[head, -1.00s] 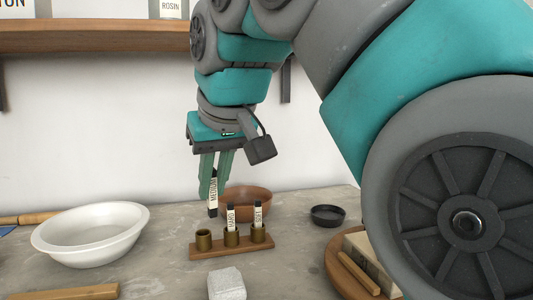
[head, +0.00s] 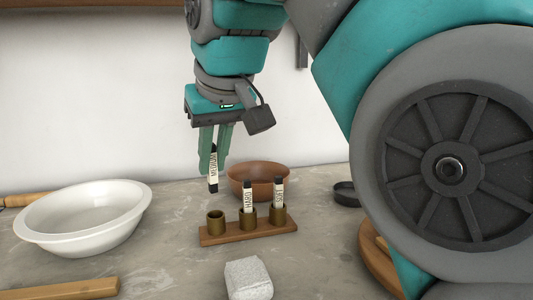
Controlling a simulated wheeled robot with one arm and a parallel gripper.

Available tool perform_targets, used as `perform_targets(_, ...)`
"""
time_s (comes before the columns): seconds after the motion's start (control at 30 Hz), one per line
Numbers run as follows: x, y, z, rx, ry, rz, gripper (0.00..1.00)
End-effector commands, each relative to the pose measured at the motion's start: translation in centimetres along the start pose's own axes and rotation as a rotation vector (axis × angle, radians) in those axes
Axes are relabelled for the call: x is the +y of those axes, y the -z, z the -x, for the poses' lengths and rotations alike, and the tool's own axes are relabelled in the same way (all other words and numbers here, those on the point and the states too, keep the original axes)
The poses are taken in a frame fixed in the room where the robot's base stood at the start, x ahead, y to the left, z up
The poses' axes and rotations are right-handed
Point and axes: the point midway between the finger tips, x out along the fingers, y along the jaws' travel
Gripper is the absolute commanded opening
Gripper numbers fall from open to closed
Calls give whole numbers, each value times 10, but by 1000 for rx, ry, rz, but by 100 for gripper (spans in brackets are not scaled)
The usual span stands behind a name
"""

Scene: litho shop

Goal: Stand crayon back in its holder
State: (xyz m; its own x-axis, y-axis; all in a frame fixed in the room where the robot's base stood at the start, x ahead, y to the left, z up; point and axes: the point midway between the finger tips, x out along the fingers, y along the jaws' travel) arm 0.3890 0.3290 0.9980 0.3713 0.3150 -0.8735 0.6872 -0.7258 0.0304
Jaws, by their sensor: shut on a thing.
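My gripper (head: 216,160) is shut on a crayon (head: 213,172) with a white label reading MEDIUM and a dark end. The crayon hangs nearly upright, apart from the holder and a little above its left cup. The holder (head: 219,239) is a wooden strip with three brass cups on the bench. The left cup (head: 216,222) shows no crayon. The middle cup holds the HARD crayon (head: 248,197). The right cup holds the SOFT crayon (head: 279,191).
A white basin (head: 84,225) stands at the left and a brown bowl (head: 259,178) behind the holder. A pale block (head: 248,278) lies in front. A small dark dish (head: 346,194) is at the right, partly hidden by my arm. A wooden bar (head: 62,290) lies front left.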

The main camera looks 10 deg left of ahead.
Motion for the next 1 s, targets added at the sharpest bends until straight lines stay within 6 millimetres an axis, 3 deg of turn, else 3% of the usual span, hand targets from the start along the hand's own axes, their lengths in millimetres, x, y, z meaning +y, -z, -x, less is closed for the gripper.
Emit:
perform_targets(0.7, -2, -26, -46, 0, -1, 0, 0)
perform_targets(1.0, -2, -29, -53, 0, -1, 0, 0)
